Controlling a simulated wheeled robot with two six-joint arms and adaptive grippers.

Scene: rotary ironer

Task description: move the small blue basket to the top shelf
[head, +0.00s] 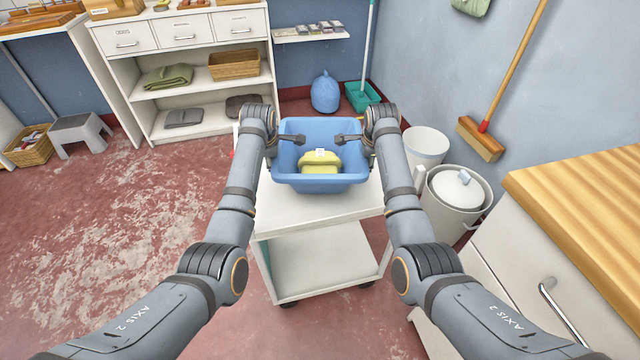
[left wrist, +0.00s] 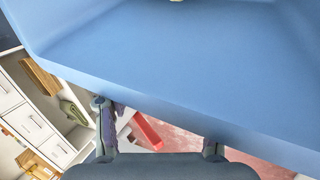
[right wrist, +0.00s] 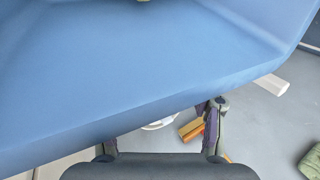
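The blue basket (head: 320,183) is upright over the top of a white cart (head: 315,213); I cannot tell whether it touches the cart. A folded yellow cloth with a white tag (head: 320,162) lies in it. My left gripper (head: 300,140) is at the basket's left side and my right gripper (head: 342,139) at its right side, both reaching the rim. In the left wrist view the fingers (left wrist: 158,148) stand wide apart below the basket's edge. In the right wrist view the fingers (right wrist: 160,145) are also apart. The basket partly hides the fingertips.
A white shelf unit (head: 142,104) with drawers stands at the back left, holding a wicker basket (head: 234,65) and folded cloths. A white lidded bin (head: 457,195) and a wooden-topped counter (head: 590,190) stand on the right. The red floor on the left is clear.

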